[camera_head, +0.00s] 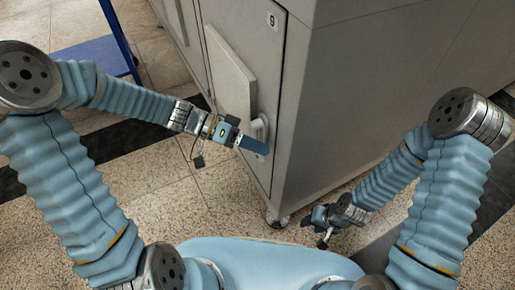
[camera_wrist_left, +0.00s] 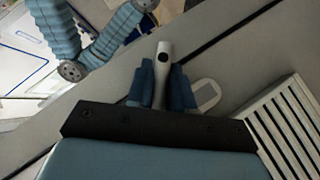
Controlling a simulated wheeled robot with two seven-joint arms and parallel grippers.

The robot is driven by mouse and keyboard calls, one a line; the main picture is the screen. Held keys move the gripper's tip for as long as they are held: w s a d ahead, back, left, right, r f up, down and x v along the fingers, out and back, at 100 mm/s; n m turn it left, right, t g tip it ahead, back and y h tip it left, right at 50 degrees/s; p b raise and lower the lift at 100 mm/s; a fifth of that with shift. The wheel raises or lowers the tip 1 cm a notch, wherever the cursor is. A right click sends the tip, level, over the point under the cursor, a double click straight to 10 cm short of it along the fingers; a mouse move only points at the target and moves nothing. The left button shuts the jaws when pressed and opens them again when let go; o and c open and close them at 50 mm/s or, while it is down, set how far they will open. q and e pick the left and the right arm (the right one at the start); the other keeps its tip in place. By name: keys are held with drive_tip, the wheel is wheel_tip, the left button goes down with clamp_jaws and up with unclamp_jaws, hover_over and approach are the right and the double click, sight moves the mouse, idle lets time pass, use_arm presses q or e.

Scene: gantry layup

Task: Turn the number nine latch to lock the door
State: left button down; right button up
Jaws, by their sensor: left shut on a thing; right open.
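The number nine latch (camera_head: 259,128) is a pale handle on the front of the grey cabinet door (camera_head: 268,85), under a small label with a 9 (camera_head: 272,20). My left gripper (camera_head: 254,146) is at the latch. In the left wrist view its blue fingers stand on both sides of the pale latch handle (camera_wrist_left: 164,50) and are shut on it. The latch's pale base plate shows beside the fingers. The door looks flush with the cabinet front. My right gripper (camera_head: 322,221) is open and empty, low by the cabinet's bottom corner.
The door carries a raised pale panel (camera_head: 230,78) left of the latch; a slatted vent (camera_wrist_left: 285,125) shows in the left wrist view. The cabinet (camera_head: 370,85) stands on castors (camera_head: 277,217). A blue table (camera_head: 95,56) is at upper left. Speckled floor (camera_head: 155,185) is open at left.

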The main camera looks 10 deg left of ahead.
idle(0.4)
use_arm(q)
drive_tip(key=c, duration=1.1)
unclamp_jaws()
drive_tip(key=v, duration=1.3)
drive_tip(key=shift+a+r+p, duration=0.2)
drive_tip(key=shift+a+p, duration=0.15)
drive_tip(key=shift+p, duration=0.05)
drive_tip(key=shift+c, duration=0.3)
